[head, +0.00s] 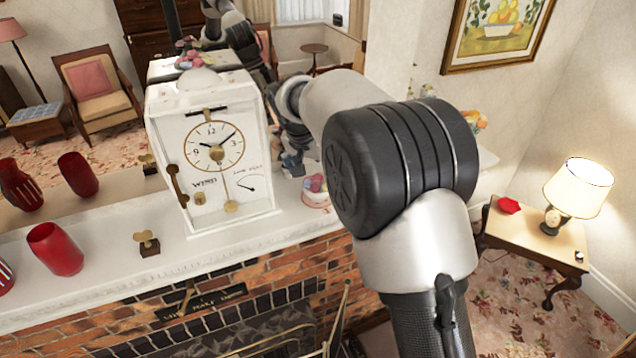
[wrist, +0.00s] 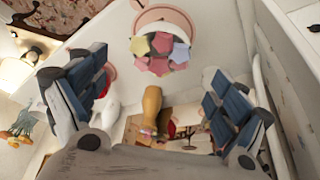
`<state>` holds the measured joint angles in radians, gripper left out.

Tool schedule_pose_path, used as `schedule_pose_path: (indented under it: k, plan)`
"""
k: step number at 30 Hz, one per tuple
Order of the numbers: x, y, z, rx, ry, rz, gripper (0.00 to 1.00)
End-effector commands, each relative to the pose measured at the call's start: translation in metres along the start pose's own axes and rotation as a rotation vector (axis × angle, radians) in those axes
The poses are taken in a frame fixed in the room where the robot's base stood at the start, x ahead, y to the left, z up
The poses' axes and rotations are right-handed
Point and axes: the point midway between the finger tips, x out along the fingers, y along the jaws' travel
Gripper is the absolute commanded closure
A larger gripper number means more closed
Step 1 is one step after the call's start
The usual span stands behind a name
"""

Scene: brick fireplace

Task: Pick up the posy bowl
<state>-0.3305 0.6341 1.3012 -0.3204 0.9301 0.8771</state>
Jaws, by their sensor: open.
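The posy bowl (head: 317,197) is a small pale pink and white bowl with coloured flowers. In the head view it stands on the white mantel shelf, just right of the clock, partly covered by my arm. The wrist view shows its pink, yellow and mauve flowers (wrist: 162,54) at upper middle. My gripper (wrist: 156,66) is open and empty, with one blue-grey finger to each side of the flowers in that view. I cannot tell whether the bowl is between the fingertips or beyond them. In the head view my gripper is mostly hidden behind the arm.
The tall white clock (head: 215,150) stands close left of the bowl on the mantel shelf (head: 120,274). A brass key (head: 147,243) and a red vase (head: 55,250) are further left. A mirror backs the shelf. A lit lamp (head: 577,190) stands on a side table at right.

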Motion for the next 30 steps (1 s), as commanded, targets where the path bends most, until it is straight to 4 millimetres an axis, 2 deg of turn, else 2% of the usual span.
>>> schedule_pose_path:
  k: [3,8,18,26,30]
  plan:
    - [0.015,0.0,0.0,0.0,-0.001,0.001,0.09]
    - [0.025,0.001,0.001,0.0,-0.001,0.0,0.09]
    - [0.07,0.001,0.004,-0.001,-0.001,0.001,0.09]
    - [0.073,0.0,0.004,-0.001,0.001,-0.001,0.09]
    - [0.073,0.0,0.004,-0.001,0.0,-0.001,0.16]
